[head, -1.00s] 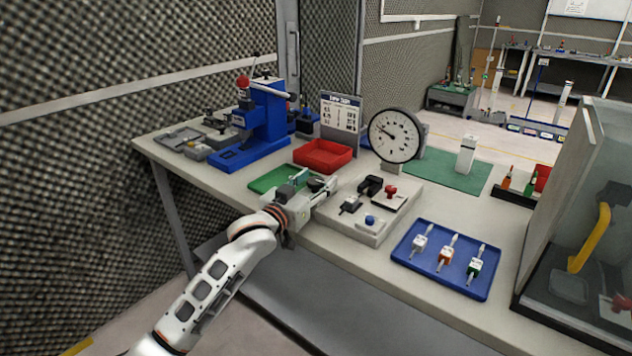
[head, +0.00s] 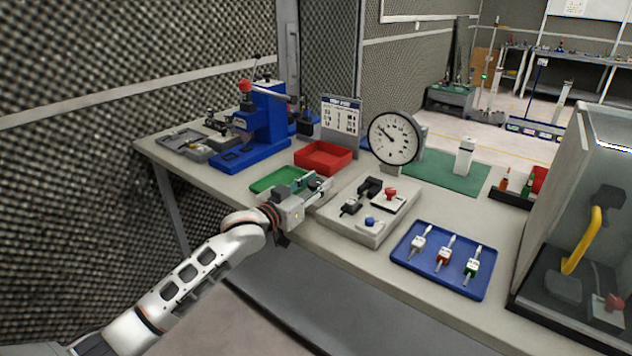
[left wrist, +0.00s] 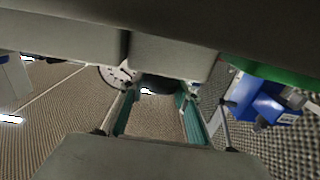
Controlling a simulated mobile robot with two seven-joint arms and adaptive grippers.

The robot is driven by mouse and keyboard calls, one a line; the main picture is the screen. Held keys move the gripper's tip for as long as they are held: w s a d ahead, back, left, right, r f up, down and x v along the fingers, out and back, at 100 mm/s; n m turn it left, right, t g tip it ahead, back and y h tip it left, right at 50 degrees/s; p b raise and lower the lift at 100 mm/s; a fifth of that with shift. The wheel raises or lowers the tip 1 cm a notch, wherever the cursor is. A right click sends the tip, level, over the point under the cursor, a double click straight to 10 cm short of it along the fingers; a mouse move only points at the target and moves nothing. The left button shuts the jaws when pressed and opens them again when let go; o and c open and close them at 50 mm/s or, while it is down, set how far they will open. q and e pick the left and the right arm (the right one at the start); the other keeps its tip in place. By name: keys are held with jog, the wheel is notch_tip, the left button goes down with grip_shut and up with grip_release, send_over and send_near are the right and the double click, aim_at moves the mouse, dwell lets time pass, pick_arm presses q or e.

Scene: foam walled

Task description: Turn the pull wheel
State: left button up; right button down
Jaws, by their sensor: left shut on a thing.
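My left gripper (head: 320,184) reaches over the bench's front edge, at the left side of a pale grey fixture block (head: 347,225). It is shut on a dark rounded part, which I take to be the pull wheel (left wrist: 158,84). In the left wrist view this part sits between the far ends of the two teal-padded fingers (left wrist: 155,100). The fingers stand apart by its width. In the head view the gripper hides most of the wheel, so its turned angle cannot be read. My right gripper is not in view.
The block carries black parts, a red knob (head: 390,192) and a blue knob (head: 369,222). Behind the gripper are a green tray (head: 264,184), a red bin (head: 322,158) and a blue press (head: 262,125). A dial gauge (head: 393,138) stands behind; a blue tray (head: 420,262) lies right.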

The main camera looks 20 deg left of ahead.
pick_arm(q)
jog(key=o, duration=1.1)
jog(key=shift+o, duration=0.2)
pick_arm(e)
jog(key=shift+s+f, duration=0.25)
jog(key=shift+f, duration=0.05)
pick_arm(q)
jog(key=shift+s, duration=0.2)
jog(key=v, duration=1.1)
jog(key=shift+s, duration=0.35)
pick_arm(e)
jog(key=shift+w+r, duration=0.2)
pick_arm(q)
jog(key=shift+a, duration=0.1)
